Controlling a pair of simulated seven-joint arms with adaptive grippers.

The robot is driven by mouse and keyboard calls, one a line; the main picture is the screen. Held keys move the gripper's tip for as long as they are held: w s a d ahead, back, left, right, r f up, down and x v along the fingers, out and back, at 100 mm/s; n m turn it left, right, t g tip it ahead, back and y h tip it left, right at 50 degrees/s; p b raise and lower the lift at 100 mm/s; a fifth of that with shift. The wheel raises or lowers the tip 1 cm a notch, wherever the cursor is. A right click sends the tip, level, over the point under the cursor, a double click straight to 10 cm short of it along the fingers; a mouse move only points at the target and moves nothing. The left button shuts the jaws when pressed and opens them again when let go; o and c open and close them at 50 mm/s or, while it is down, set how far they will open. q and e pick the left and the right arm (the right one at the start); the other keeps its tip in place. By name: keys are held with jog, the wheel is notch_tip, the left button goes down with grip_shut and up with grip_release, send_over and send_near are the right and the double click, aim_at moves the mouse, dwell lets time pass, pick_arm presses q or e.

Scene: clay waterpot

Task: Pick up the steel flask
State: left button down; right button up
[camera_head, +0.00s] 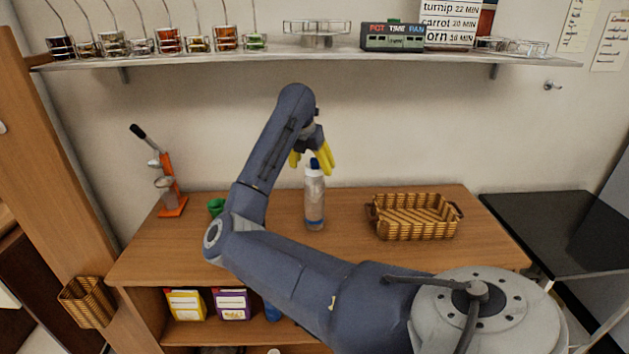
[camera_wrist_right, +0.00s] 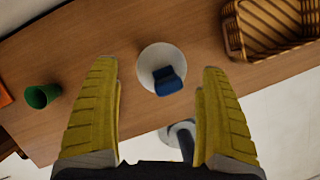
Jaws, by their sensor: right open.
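The flask (camera_head: 314,198) is a tall, pale silvery bottle with a blue cap and a blue band near its base. It stands upright on the wooden counter, left of the basket. In the right wrist view I look down on its round top (camera_wrist_right: 151,58) and blue cap, between the two yellow fingers. My right gripper (camera_head: 311,167) is open and empty, pointing down at the flask's top; it also shows in the right wrist view (camera_wrist_right: 159,68). The fingers are apart from the flask on both sides. My left gripper is not in view.
A wicker basket (camera_head: 414,218) stands right of the flask. A green cup (camera_head: 216,206) and an orange lever press (camera_head: 172,205) stand to the left. A shelf (camera_head: 300,60) with jars runs above. The counter around the flask is clear.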

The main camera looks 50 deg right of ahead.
aim_at(314, 181)
jog(key=shift+x, duration=1.9)
grip_shut()
